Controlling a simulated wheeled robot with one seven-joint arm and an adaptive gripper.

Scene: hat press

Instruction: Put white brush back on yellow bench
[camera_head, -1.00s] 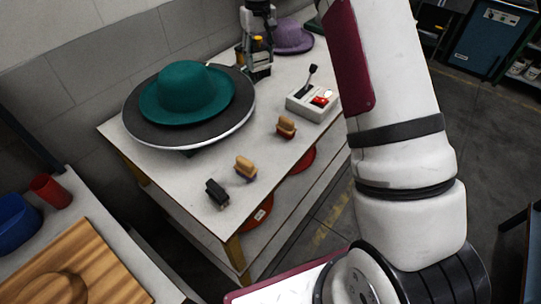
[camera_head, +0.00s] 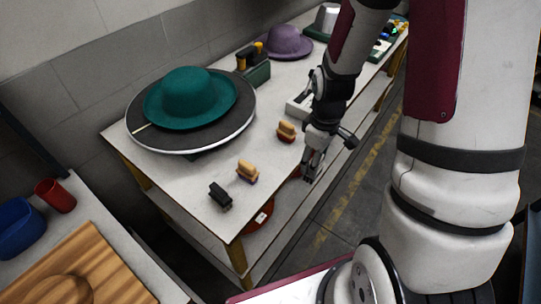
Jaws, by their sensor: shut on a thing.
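The bench (camera_head: 180,178) has a pale top and yellow legs. My gripper (camera_head: 309,172) points down by its right front edge. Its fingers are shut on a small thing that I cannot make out. I cannot tell whether that thing touches the bench. A row of brushes lies along the front edge: a black one (camera_head: 219,195), a tan one (camera_head: 248,171) and another tan one (camera_head: 286,131) just left of my gripper.
A teal hat (camera_head: 191,97) sits on a large round dark plate (camera_head: 243,118). A dark green holder (camera_head: 256,75) with black and yellow-topped items and a purple hat (camera_head: 287,43) stand behind.

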